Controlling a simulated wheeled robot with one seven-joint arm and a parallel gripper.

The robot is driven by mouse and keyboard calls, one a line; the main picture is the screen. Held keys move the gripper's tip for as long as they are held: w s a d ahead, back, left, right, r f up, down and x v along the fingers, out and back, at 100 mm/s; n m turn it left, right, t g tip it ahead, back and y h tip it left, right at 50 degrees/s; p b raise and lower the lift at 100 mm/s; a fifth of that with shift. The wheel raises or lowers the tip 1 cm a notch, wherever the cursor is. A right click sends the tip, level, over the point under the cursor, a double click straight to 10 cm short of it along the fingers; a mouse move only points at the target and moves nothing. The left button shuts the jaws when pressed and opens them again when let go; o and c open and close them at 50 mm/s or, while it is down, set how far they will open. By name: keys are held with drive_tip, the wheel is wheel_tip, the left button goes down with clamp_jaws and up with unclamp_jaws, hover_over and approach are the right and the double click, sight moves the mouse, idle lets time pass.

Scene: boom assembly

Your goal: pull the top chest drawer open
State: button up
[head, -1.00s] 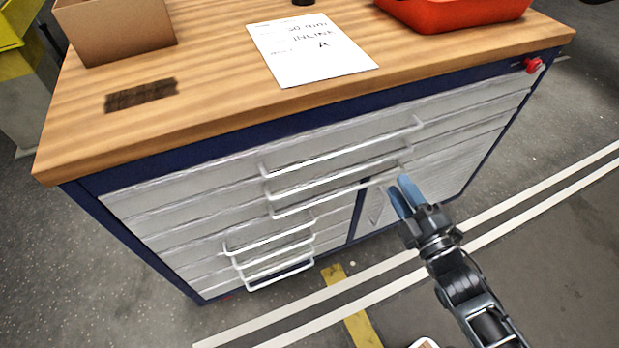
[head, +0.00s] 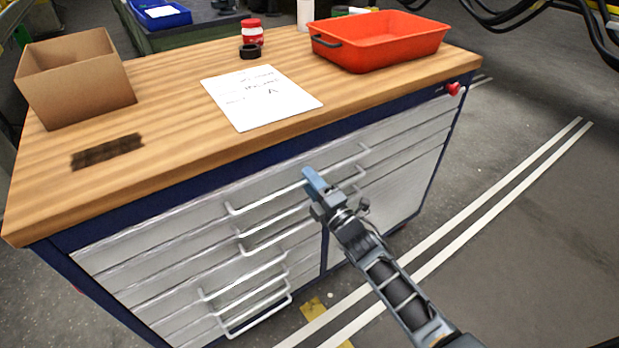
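The chest is a blue-framed cabinet with pale grey drawer fronts under a wooden top. Its top drawer (head: 165,222) looks flush with the frame. The top drawer's long white bar handle (head: 262,198) slants up to the right across the front. My gripper (head: 311,179), with blue fingertips, is at the middle of this handle and overlaps it in the picture. The fingers hide that stretch of the bar. I cannot tell whether they touch it or have closed around it.
More drawers with white handles (head: 262,318) lie below. On the wooden top (head: 180,150) are a cardboard box (head: 75,85), a paper sheet (head: 260,97), a red-and-white jar (head: 252,32) and an orange tray (head: 380,40). A red knob (head: 453,88) sits at the right corner. Open floor lies right.

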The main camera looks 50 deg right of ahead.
drive_tip(key=shift+w+d, duration=0.1)
drive_tip(key=shift+w, duration=0.15)
clamp_jaws()
idle(0.5)
